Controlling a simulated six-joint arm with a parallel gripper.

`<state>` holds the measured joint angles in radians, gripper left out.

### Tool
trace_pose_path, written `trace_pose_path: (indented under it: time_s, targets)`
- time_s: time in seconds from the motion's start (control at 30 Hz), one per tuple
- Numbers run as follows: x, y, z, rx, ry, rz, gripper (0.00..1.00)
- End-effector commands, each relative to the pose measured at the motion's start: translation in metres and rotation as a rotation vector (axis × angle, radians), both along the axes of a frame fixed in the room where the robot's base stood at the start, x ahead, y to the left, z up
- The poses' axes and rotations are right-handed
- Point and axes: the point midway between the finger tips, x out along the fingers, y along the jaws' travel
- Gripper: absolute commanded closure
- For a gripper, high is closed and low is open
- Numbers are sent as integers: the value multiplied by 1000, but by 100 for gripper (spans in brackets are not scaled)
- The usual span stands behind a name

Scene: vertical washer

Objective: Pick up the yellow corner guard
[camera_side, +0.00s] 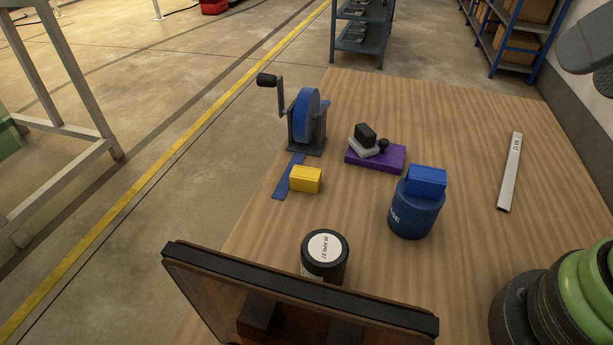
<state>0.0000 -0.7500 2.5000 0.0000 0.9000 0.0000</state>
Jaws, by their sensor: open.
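The yellow corner guard (305,180) is a small block-like piece near the left edge of the wooden table (465,130). It lies at or over the right side of a flat blue strap (282,188); I cannot tell whether it rests on it. The strap runs toward a blue reel (306,115) with a hand crank, standing just behind the guard. Nothing holds the guard. I cannot make out my gripper's fingers in this view.
A purple base with grey and black parts (389,160) and a blue container (414,216) stand right of the guard. A black-lidded jar (325,255) is in front, behind a dark-rimmed panel (290,290). A grey bar (510,172) lies at right. Bare table separates them.

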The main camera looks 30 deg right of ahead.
Motion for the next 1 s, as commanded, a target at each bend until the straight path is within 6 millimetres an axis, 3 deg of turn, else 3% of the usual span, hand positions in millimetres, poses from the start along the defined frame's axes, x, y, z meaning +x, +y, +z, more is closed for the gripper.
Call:
trace_pose_path:
  time_s: [0.17,0.27,0.4,0.53,0.77,1.0]
  targets:
    - [7,2,2,-10,6,27,32]
    - [26,6,5,-39,19,99,32]
    - [71,17,3,-101,37,261,32]
    - [118,32,-11,-161,44,424,32]
    - [192,62,-69,-264,53,704,32]
    - [239,91,-158,-362,53,964,32]
